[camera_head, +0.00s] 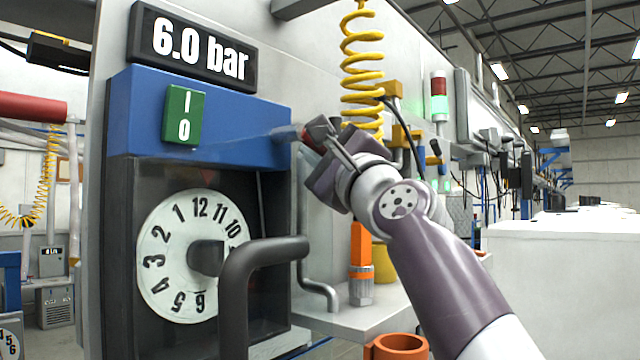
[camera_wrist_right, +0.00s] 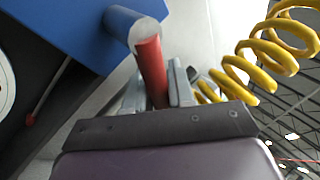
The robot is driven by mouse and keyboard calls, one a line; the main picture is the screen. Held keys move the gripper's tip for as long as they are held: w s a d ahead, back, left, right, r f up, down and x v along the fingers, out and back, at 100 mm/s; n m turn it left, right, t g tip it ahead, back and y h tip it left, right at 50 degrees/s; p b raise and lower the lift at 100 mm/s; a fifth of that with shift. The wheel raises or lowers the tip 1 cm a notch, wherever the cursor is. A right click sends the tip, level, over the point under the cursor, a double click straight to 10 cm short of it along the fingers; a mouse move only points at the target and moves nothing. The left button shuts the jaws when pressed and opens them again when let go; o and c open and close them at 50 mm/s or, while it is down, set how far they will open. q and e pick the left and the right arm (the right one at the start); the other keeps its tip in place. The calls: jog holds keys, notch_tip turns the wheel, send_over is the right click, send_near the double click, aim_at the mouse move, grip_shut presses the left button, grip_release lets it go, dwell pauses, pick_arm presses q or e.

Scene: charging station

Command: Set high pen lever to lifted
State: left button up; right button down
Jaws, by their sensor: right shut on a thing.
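A red lever (camera_wrist_right: 151,72) sticks out from a blue cylinder at the edge of the blue panel. It appears to be the high pen lever. The gripper hides the lever's far end. A round dial chart (camera_head: 165,250) with numbers sits in the dark case below. My left gripper is not in view.
A 6.0 bar display (camera_head: 195,48) and green I/0 switch (camera_head: 183,115) are above the dial. A thick grey handle (camera_head: 236,290) juts out in front. A yellow coiled hose (camera_head: 362,65) hangs close behind my right gripper. A shelf (camera_head: 345,318) holds an orange tool (camera_head: 361,255).

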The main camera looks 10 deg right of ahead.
jog(key=shift+r+n+y, duration=0.3)
jog(key=shift+n+y, duration=0.45)
jog(key=shift+n, duration=0.3)
jog(key=shift+r+n+y, duration=0.35)
jog(key=shift+n+y, duration=0.35)
jog(key=shift+n, duration=0.3)
jog(key=shift+r+n+y, duration=0.3)
jog(key=shift+n+y, duration=0.45)
jog(key=shift+n, duration=0.3)
jog(key=c, duration=1.3)
grip_release()
jog(key=shift+c, duration=0.2)
jog(key=b+v, duration=1)
jog(key=v, duration=0.2)
jog(key=shift+s+d+b, duration=0.25)
jog(key=shift+s+b, duration=0.05)
jog(key=shift+b, duration=0.05)
